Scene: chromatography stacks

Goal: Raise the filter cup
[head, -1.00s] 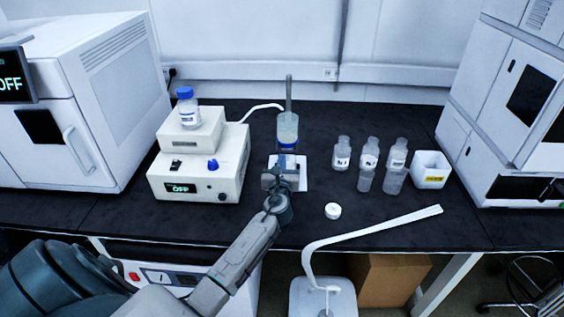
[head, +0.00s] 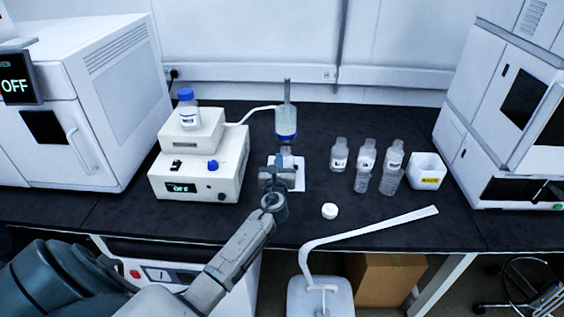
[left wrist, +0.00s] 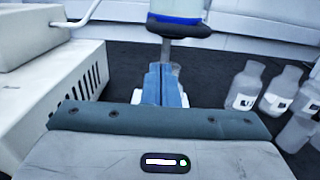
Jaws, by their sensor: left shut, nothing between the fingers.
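The filter cup (head: 286,122) is a clear cup with a blue band at its base, in front of a grey upright rod. In the left wrist view the cup (left wrist: 180,8) shows at the top, with its blue band and a grey stem below it. My left gripper (head: 280,165) is below the cup, over a white base plate (head: 299,178). Its fingers (left wrist: 164,80) are closed together and nothing shows between them. A clear glass piece shows just behind the fingertips, mostly hidden. My right gripper does not show.
A white pump unit (head: 195,172) reading OFF stands to the left, with a blue-capped bottle (head: 187,110) on top and a hose toward the cup. Several clear bottles (head: 364,165), a white box (head: 427,171) and a white cap (head: 329,211) are to the right.

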